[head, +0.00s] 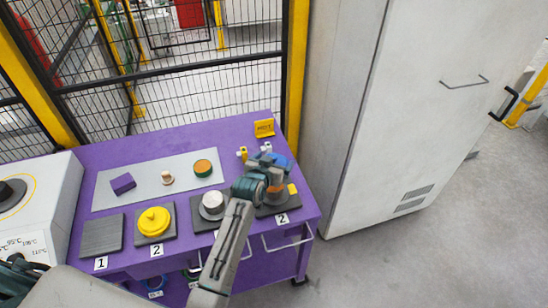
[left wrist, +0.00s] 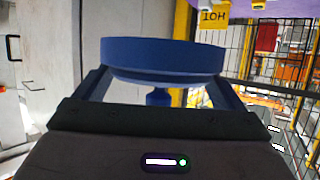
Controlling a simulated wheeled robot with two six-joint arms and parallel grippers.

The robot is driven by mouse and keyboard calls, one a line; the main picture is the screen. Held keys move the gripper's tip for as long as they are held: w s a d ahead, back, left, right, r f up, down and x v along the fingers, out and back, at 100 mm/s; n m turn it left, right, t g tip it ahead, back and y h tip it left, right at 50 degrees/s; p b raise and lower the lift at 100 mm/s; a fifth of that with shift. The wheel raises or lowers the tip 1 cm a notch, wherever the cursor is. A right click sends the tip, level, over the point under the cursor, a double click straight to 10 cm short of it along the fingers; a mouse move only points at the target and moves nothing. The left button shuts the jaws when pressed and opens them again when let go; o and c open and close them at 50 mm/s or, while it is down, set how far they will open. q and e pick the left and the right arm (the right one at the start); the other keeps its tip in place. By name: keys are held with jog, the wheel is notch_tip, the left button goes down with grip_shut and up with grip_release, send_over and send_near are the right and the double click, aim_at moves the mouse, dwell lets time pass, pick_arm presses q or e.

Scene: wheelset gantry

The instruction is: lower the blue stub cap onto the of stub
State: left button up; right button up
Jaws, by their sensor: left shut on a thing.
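My left gripper (head: 272,178) is over the right end of the purple bench. It is shut on the blue stub cap (head: 283,165). In the left wrist view the cap (left wrist: 162,58) is a wide blue disc with a narrow knob (left wrist: 158,96) between the fingers. Below the gripper, a copper-coloured stub (head: 274,198) partly shows on a dark plate (head: 264,211) at the right-hand label 2. The gripper hides much of it. I cannot tell whether the cap touches the stub. My right gripper is not in view.
A grey-white stub (head: 212,203) stands just left of my arm. A yellow cap (head: 154,221) sits on another plate. A grey mat (head: 148,180) holds several small parts. A yellow HOT sign (head: 264,128) stands behind. A tall cabinet (head: 385,110) stands close on the right.

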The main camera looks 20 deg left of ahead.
pick_arm(q)
jog(key=shift+w+p, duration=0.1)
jog(key=shift+p, duration=0.35)
notch_tip(320, 180, down, 2)
jog(key=shift+f+b, duration=0.15)
jog(key=shift+b, duration=0.7)
jog(key=shift+f+b, duration=1)
jog(key=shift+f, duration=0.75)
jog(key=shift+p, duration=0.75)
jog(key=shift+f+b, duration=1.25)
jog(key=shift+f, duration=0.9)
jog(key=o, duration=0.7)
